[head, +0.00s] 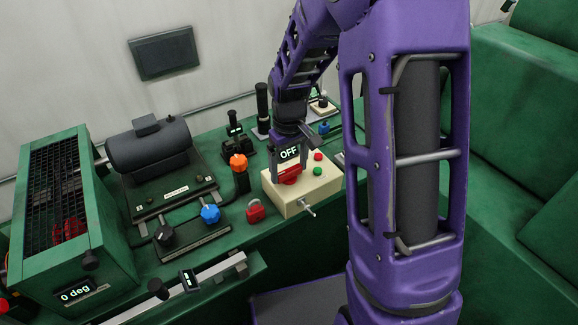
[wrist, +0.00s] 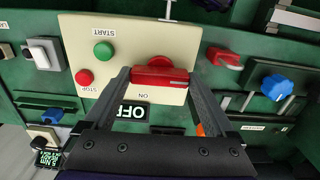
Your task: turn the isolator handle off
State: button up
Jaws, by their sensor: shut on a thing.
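The isolator is a cream box (head: 322,186) on the green bench, with a red handle (head: 290,175) on its top. In the wrist view, the handle (wrist: 160,77) lies crosswise between the two fingers of my gripper (wrist: 160,80), which is shut on its ends. In the head view my gripper (head: 288,168) points down onto the handle. A small display (head: 289,153) on the box reads OFF; it is partly covered in the wrist view (wrist: 133,110). An "ON" mark is printed near the handle. My fingers hide part of the box face.
A green START button (wrist: 104,50) and a red STOP button (wrist: 84,77) sit beside the handle. A red padlock (head: 255,211), a blue knob (head: 210,213) and an orange knob (head: 238,162) stand nearby. A metal lever (head: 308,208) sticks out of the box's front.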

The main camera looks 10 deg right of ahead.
aim_at(289, 170)
jog(key=shift+r, duration=0.1)
jog(key=o, duration=1.1)
jog(key=shift+c, duration=0.2)
notch_tip(289, 170, up, 17)
jog(key=p, duration=0.2)
jog(key=shift+r, duration=0.2)
